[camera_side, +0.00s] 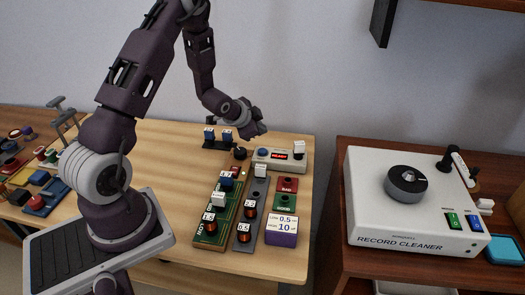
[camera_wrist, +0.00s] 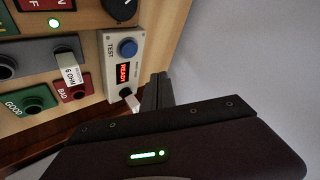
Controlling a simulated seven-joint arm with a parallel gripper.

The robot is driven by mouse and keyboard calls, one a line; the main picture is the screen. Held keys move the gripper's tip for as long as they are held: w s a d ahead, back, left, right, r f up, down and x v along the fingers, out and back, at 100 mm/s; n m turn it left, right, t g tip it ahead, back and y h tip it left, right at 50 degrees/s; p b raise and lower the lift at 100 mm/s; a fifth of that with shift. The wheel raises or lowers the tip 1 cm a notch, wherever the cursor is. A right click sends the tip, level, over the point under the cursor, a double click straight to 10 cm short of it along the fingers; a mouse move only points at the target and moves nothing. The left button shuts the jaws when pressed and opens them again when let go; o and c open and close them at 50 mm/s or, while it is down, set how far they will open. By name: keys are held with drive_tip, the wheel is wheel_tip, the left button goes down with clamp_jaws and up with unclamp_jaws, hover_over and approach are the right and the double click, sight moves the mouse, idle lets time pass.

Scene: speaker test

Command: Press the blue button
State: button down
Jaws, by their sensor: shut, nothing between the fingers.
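The round blue button (camera_wrist: 127,48) sits on a white test box (camera_wrist: 112,58) marked TEST, beside a lit red READY display (camera_wrist: 124,74). In the side view the blue button (camera_side: 262,153) is at the left end of the white box (camera_side: 297,163) near the back of the wooden table. My gripper (camera_side: 259,131) is above and behind the box, apart from it. In the wrist view my gripper's fingers (camera_wrist: 157,90) are shut and empty, to the right of and below the button. Nothing covers the button there.
A black knob (camera_wrist: 121,8) is close to the button. Green and grey boards (camera_side: 215,212) with speakers, BAD (camera_side: 288,184) and GOOD bins and a purple limit sign (camera_side: 281,232) stand in front. A record cleaner (camera_side: 410,200) stands on the right-hand cabinet.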

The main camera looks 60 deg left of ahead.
sight(261, 152)
drive_tip(key=shift+f, duration=2.6)
drive_tip(key=shift+f, duration=0.4)
drive_tip(key=shift+f, duration=0.55)
idle(0.4)
drive_tip(key=shift+r, duration=0.95)
drive_tip(key=shift+r, duration=2.55)
